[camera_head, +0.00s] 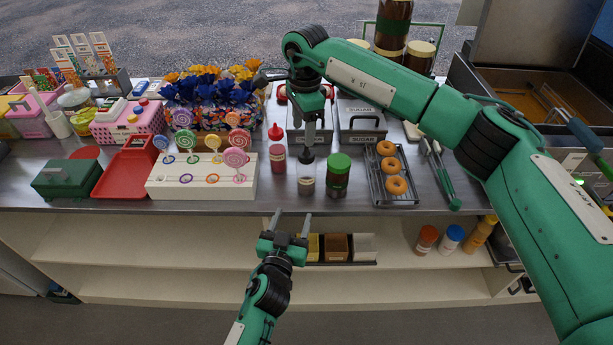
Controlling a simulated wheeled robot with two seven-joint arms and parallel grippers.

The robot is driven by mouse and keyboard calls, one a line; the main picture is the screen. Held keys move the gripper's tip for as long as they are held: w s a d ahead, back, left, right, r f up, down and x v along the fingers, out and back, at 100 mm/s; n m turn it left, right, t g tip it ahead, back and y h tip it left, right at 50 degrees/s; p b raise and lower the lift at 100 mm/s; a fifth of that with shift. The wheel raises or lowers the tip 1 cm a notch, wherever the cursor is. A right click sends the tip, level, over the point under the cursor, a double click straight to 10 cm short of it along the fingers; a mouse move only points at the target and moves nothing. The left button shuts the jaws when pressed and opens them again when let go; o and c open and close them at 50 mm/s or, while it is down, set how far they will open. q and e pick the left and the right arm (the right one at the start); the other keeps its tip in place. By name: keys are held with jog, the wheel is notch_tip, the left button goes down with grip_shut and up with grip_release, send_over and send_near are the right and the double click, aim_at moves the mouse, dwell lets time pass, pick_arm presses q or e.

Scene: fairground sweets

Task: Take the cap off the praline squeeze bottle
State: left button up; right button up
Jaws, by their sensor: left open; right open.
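A squeeze bottle (306,186) with a dark top stands upright near the counter's front edge; its label is too small to read. My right gripper (309,142) points down directly above its top, jaws open; I cannot tell whether it touches the cap. A second squeeze bottle (278,157) with a red cap stands just left and behind it. I cannot tell from print which one is the praline. My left gripper (291,216) is open and empty, in front of and below the counter edge, fingers pointing toward the dark-topped bottle.
A green-lidded jar (338,176) stands close to the right of the bottle, then a rack (376,192) with donuts and tongs (441,172). A white lollipop stand (205,186) is at left. Sugar boxes (362,118) stand behind. A shelf (400,240) lies below the counter.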

aim_at(304, 185)
jog(key=shift+w+d+r, duration=0.2)
jog(key=shift+d, duration=0.2)
pick_arm(q)
jog(key=x, duration=1.4)
jog(key=shift+d, duration=0.2)
jog(key=shift+s, duration=0.1)
